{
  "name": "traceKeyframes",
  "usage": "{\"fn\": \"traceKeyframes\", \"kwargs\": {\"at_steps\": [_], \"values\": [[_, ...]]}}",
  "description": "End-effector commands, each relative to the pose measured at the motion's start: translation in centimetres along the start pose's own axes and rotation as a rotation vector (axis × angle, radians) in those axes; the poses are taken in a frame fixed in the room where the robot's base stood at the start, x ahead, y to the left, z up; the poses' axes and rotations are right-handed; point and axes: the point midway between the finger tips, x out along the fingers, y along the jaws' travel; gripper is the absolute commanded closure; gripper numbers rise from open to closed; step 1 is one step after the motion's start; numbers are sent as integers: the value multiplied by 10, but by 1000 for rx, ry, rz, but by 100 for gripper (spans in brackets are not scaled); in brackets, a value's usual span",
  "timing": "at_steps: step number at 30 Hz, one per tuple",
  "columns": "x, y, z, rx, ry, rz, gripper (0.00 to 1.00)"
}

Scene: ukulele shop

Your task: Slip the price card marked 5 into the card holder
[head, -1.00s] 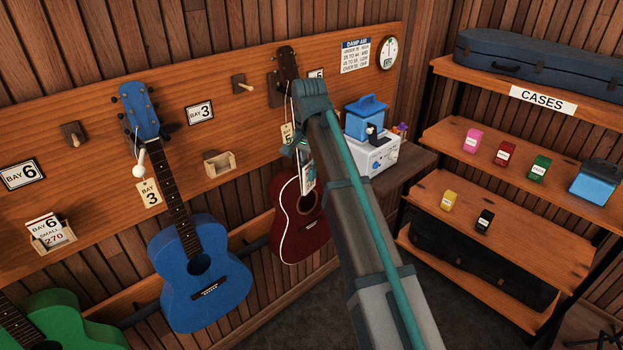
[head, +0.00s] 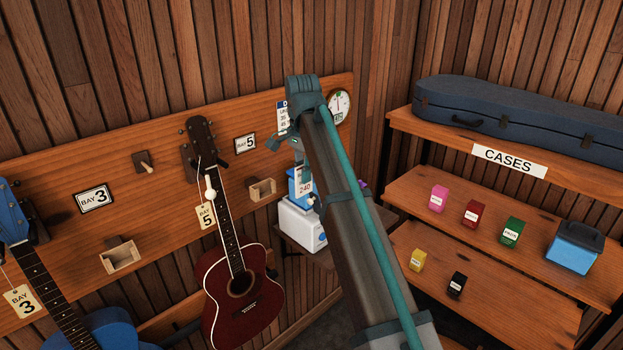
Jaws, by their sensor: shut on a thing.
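My gripper (head: 300,158) hangs at the end of my arm, in front of the back wall, partly hidden by the arm. It is shut on a price card (head: 305,186), held upright; "240" is readable on it, but its bay number is not clear. A small wooden card holder (head: 262,189) is fixed to the wall board under the BAY 5 sign (head: 245,143). It looks empty. In the picture, the card is to the right of this holder and apart from it.
A red guitar (head: 240,290) with a BAY 5 tag hangs left of the holder. Another empty holder (head: 122,257) sits below the BAY 3 sign (head: 94,198). A white machine with a blue top (head: 298,228) stands behind the card. Case shelves (head: 395,195) stand at right.

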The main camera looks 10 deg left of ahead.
Motion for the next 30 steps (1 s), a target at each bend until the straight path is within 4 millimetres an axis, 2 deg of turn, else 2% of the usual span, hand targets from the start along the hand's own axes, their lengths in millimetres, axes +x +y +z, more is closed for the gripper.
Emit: {"fn": "traceKeyframes", "kwargs": {"at_steps": [8, 30], "values": [[-2, -9, 1, 1, 0, 0, 100], [1, -56, 0, 1, 0, 0, 100]]}}
